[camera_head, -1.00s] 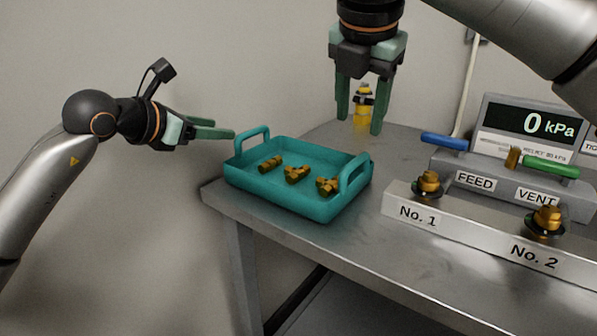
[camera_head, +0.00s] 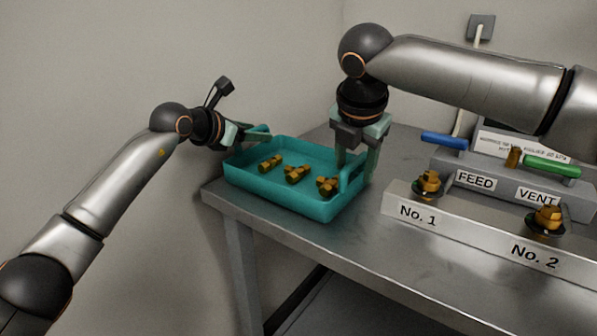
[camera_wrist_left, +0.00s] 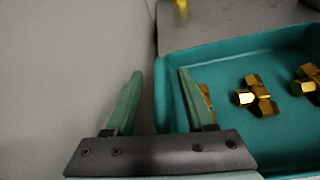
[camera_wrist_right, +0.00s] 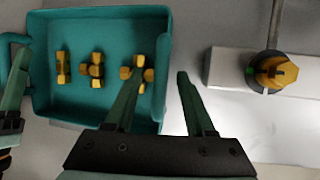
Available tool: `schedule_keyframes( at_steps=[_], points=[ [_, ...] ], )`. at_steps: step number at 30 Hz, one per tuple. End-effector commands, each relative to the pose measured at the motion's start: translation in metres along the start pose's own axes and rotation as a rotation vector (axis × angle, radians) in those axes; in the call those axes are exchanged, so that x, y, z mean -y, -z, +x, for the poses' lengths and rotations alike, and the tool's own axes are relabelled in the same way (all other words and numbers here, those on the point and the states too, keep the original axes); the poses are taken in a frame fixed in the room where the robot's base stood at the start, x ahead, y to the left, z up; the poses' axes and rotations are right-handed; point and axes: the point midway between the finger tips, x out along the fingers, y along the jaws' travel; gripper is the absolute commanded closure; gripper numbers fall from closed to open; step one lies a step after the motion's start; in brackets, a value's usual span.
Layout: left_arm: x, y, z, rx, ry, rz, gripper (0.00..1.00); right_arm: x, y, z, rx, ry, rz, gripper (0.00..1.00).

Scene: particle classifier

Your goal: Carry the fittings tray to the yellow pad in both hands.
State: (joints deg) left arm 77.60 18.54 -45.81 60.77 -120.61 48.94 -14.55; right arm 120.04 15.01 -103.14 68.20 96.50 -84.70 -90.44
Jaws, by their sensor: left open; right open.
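The teal fittings tray (camera_head: 300,207) sits level on the grey table near its left corner, with three brass fittings (camera_head: 297,174) in it. My left gripper (camera_head: 258,135) is open at the tray's left end. In the left wrist view the tray's wall (camera_wrist_left: 178,108) lies between its fingers (camera_wrist_left: 160,73). My right gripper (camera_head: 356,178) is open, pointing down at the tray's right handle. In the right wrist view one finger is over the tray and one outside its right wall (camera_wrist_right: 160,71). Both handles are partly hidden by the grippers. I see no yellow pad.
To the right stands a light rack marked No. 1 (camera_head: 418,214) and No. 2, each with a brass fitting. Behind it is a grey panel with a blue lever (camera_head: 444,141) and a green lever (camera_head: 552,166). The table between tray and rack is narrow but clear.

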Motion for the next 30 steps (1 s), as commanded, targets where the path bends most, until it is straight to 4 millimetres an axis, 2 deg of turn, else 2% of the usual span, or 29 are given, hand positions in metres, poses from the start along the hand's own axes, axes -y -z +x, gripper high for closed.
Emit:
schedule_keyframes(
  at_steps=[8,23,30],
  points=[
    [-0.0001,-0.0001,0.0006,0.0,0.0,0.0,0.45,-0.0001,0.0002,0.0008,0.0,0.0,-0.001,0.45],
    [-0.0001,0.0003,0.0005,0.0,0.0,-0.001,1.0,-0.0001,0.0001,0.0004,0.0,0.0,0.0,1.0],
    [0.0,0.0005,0.0006,-0.001,0.0,-0.001,1.0,-0.0001,0.0,0.0004,0.001,0.0,0.0,1.0]
  ],
)
